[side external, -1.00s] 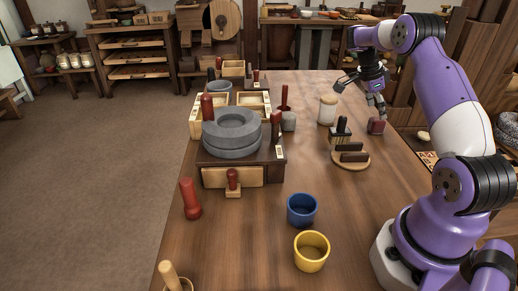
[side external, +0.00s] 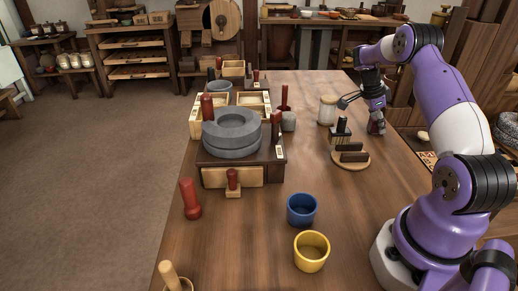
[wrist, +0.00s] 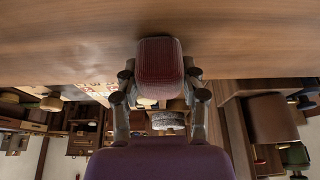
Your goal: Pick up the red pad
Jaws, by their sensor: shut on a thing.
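The red pad (wrist: 160,62) is a dark red ribbed block. In the wrist view it sits between the two fingertips of my gripper (wrist: 158,85), which are closed against its sides. In the side external view my gripper (side external: 376,120) points down at the right edge of the table, and its fingers largely hide the pad (side external: 376,128). The pad appears to be at the table surface; I cannot tell whether any gap lies beneath it.
On the table (side external: 265,240), a brush (side external: 341,130) and a round wooden board with dark bars (side external: 350,162) stand left of my gripper. A pale jar (side external: 327,110) is behind them. A stone quern (side external: 232,132) stands further left. Blue (side external: 301,209) and yellow (side external: 311,251) cups stand in front.

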